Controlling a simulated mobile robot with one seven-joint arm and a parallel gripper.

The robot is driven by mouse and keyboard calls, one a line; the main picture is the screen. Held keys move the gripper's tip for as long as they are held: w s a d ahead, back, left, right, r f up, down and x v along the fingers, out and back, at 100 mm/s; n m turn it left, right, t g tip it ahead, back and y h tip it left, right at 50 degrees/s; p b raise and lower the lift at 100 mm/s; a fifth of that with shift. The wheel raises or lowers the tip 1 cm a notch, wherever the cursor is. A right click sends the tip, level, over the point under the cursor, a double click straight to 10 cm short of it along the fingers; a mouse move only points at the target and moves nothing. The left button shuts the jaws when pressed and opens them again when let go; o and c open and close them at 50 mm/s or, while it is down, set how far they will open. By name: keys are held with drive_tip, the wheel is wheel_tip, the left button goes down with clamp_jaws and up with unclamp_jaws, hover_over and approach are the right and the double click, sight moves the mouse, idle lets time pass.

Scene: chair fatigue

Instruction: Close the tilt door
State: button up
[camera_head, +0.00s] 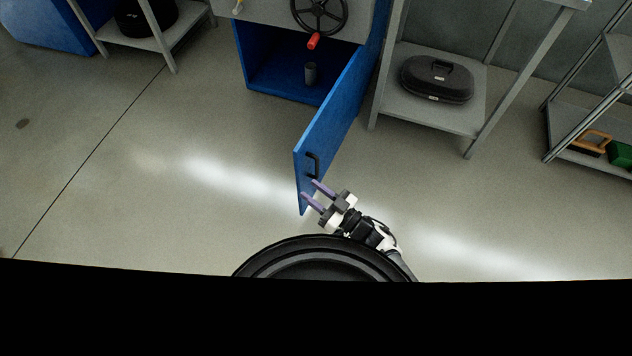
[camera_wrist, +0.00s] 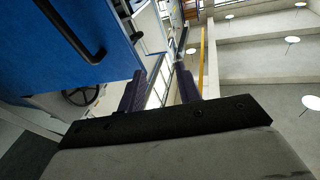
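The blue door (camera_head: 338,120) of the blue cabinet (camera_head: 250,60) stands swung wide open, hinged on the cabinet's right side. Its black handle (camera_head: 316,162) is near the door's free edge. My gripper (camera_head: 308,188) is open and empty beside that free edge, just below the handle in the head view. Whether a finger touches the door cannot be told. In the wrist view, the door (camera_wrist: 70,60) and its handle (camera_wrist: 75,32) are left of my gripper (camera_wrist: 160,70), and nothing is between the purple fingers.
The open cabinet holds a grey cylinder (camera_head: 310,73). A shelf with a black case (camera_head: 437,79) stands right of the door. The floor (camera_head: 170,140) left of the door is clear.

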drive_tip(key=w+d+f+n+g+h+b, duration=0.1)
drive_tip(key=w+d+f+b, duration=0.1)
drive_tip(key=d+f+b, duration=0.3)
drive_tip(key=w+d+f+b, duration=0.2)
drive_tip(key=d, duration=0.6)
drive_tip(key=x, duration=1.3)
drive_tip(key=shift+a, duration=0.4)
clamp_jaws()
